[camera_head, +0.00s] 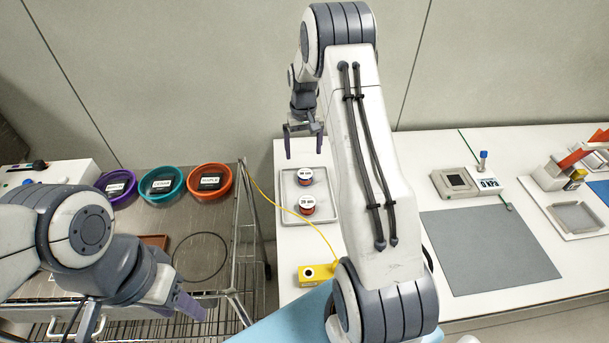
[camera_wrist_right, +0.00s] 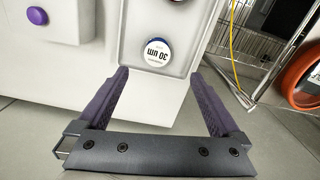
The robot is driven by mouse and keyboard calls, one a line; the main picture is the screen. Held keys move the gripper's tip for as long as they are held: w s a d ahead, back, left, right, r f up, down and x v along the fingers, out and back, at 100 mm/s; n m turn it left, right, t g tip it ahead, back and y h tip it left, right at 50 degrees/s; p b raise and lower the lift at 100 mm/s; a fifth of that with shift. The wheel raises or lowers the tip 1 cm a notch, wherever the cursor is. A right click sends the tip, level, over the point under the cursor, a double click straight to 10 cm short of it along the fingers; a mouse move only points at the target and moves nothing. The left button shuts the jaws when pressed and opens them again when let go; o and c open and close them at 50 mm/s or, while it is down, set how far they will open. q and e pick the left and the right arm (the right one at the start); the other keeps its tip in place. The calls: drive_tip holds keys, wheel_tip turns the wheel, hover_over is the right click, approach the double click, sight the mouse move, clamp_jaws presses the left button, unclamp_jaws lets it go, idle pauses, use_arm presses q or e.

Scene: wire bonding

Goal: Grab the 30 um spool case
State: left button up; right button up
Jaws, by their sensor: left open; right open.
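The 30 um spool case (camera_wrist_right: 157,55) shows in the right wrist view as a round case with a white label and a blue rim. It stands on a pale tray (camera_wrist_right: 140,14), close to the tray's end. My right gripper (camera_wrist_right: 160,73) is open and empty; the case lies just past its fingertips, between their lines. In the head view the right gripper (camera_head: 303,155) hangs above the far end of the tray (camera_head: 288,216). Two cases stand there: a far one (camera_head: 305,176), label too small to read surely, and a nearer one (camera_head: 307,205) reading 20 um. My left gripper (camera_head: 188,304) is open over the cart.
Purple, teal and orange bowls (camera_head: 210,181) stand on the wire cart at left. A yellow block (camera_head: 316,274) with a cable lies in front of the tray. A grey mat (camera_head: 490,250) lies at right. My right arm hides part of the table.

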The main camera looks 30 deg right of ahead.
drive_tip(key=p, duration=0.1)
hover_over(305, 172)
wheel_tip(305, 172, down, 5)
drive_tip(key=shift+s+f, duration=0.1)
drive_tip(key=shift+f, duration=0.1)
wheel_tip(305, 172, down, 5)
drive_tip(key=shift+a+r+p, duration=0.1)
drive_tip(key=shift+p, duration=1.05)
drive_tip(key=shift+f, duration=0.35)
drive_tip(key=c, duration=1.2)
drive_tip(key=shift+c, duration=0.5)
drive_tip(key=shift+r, duration=0.15)
